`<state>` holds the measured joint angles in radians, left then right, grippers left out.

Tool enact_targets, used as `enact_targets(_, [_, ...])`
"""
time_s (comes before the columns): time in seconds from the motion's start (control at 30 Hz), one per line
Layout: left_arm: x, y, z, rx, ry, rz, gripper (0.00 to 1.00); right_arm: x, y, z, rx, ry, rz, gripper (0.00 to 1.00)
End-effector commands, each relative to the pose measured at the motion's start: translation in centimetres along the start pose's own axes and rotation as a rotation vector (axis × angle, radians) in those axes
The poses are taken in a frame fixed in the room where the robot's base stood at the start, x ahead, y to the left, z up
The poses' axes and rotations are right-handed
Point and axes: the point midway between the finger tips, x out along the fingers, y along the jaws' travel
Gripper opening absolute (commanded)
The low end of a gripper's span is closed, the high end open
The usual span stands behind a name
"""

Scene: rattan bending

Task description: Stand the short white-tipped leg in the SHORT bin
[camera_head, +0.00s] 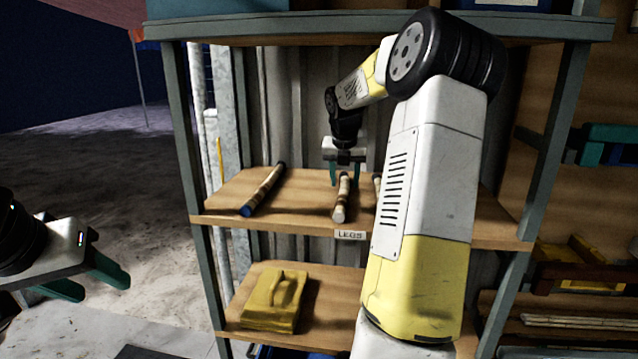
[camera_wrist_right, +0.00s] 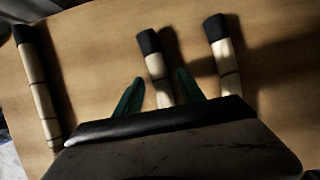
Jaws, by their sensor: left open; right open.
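The white-tipped leg (camera_head: 340,205) lies on the middle shelf, its white end toward the front edge above the LEGS label. In the right wrist view its dark-ended far part (camera_wrist_right: 157,70) shows between my fingers; the near end is hidden by the gripper body. My right gripper (camera_head: 346,172) is open, pointing down over this leg; its two teal fingers (camera_wrist_right: 160,92) sit one on each side. I cannot tell whether they touch it. My left gripper (camera_head: 105,285) is open and empty at the far left, away from the shelf. The SHORT bin is not visible.
A blue-tipped leg (camera_head: 263,190) lies left on the shelf (camera_head: 300,222). Another leg (camera_wrist_right: 226,58) lies close on the right, mostly behind my right arm in the head view. A yellow object (camera_head: 272,300) sits on the lower shelf. Shelf posts (camera_head: 190,170) stand either side.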

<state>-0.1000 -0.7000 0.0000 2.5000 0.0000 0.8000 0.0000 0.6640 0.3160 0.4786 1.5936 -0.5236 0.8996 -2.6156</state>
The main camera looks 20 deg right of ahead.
Motion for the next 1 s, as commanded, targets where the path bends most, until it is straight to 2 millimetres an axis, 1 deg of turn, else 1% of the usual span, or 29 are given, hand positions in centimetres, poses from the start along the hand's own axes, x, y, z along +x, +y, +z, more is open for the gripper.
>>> enact_targets(0.17, [0.0, 0.0, 0.0, 0.0, 0.0, 0.0, 0.5, -3.2, 0.0, 0.1, 0.001, -0.007, 0.0, 0.47])
enact_targets(0.2, [0.0, 0.0, 0.0, 0.0, 0.0, 0.0, 0.5, -3.5, 0.0, -1.1, -0.002, -0.002, -0.002, 0.47])
enact_targets(0.3, [0.0, 0.0, 0.0, 0.0, 0.0, 0.0, 0.5, -4.4, 0.0, -3.5, -0.001, -0.002, -0.002, 0.47])
enact_targets(0.5, [0.0, 0.0, 0.0, 0.0, 0.0, 0.0, 0.5, -6.0, 0.1, -7.8, -0.001, -0.002, -0.002, 0.47])
enact_targets(0.63, [0.0, 0.0, 0.0, 0.0, 0.0, 0.0, 0.5, -6.8, 0.1, -9.6, -0.002, -0.003, -0.001, 0.47])
enact_targets(0.83, [0.0, 0.0, 0.0, 0.0, 0.0, 0.0, 0.5, -7.5, 0.2, -11.2, 0.019, -0.003, 0.001, 0.47])
enact_targets(0.93, [0.0, 0.0, 0.0, 0.0, 0.0, 0.0, 0.5, -8.3, 0.8, -12.2, 0.111, -0.007, 0.009, 0.47])
enact_targets(1.0, [0.0, 0.0, 0.0, 0.0, 0.0, 0.0, 0.5, -9.1, 1.4, -13.2, 0.231, -0.01, 0.021, 0.47])
